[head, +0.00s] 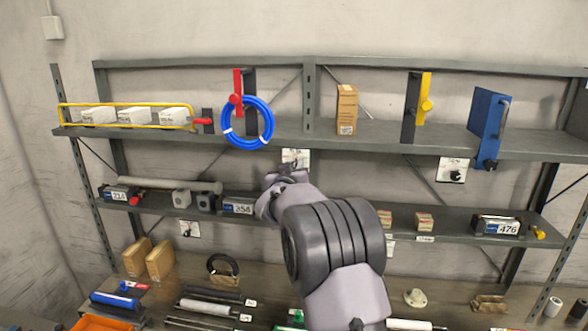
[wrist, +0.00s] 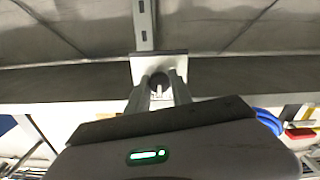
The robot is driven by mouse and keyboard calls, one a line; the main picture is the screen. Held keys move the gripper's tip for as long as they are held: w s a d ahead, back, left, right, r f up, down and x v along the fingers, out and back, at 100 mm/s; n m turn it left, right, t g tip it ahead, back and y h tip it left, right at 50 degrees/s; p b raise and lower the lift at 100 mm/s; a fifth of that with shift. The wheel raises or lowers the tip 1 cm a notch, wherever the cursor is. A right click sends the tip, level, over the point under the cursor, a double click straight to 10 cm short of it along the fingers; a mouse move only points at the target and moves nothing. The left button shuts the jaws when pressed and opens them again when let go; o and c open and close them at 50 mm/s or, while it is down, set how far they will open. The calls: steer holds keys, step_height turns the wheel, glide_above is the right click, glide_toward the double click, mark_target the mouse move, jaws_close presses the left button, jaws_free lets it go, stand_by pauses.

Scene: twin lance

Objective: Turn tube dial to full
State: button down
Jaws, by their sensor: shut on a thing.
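A white plate with a dial (head: 296,157) hangs at the front edge of the upper shelf, below the middle upright. My gripper (head: 284,174) reaches up to it from below, and my arm hides part of the area around it. In the wrist view, the white plate (wrist: 147,66) is straight ahead. My gripper's fingers (wrist: 160,86) stand on both sides of the dark round dial knob (wrist: 159,80) with a pale mark, and are shut on it. The markings on the plate are too small to read.
A similar dial plate (head: 452,169) hangs to the right and another (head: 189,229) lower left. A blue hose coil (head: 247,123) hangs left of my gripper. Numbered boxes, such as one marked 358 (head: 238,208), sit on the middle shelf (head: 330,214) close to my arm.

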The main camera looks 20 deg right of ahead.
steer(key=m+b, duration=0.5)
steer(key=shift+f+b, duration=0.2)
steer(key=shift+b, duration=0.2)
steer(key=m+b, duration=0.3)
steer(key=m, duration=0.3)
steer(key=shift+d+r, duration=0.1)
steer(key=shift+r, duration=0.05)
steer(key=shift+m+b, duration=0.3)
steer(key=c, duration=1.1)
jaws_free()
steer(key=shift+c, duration=0.2)
steer(key=shift+s, duration=0.1)
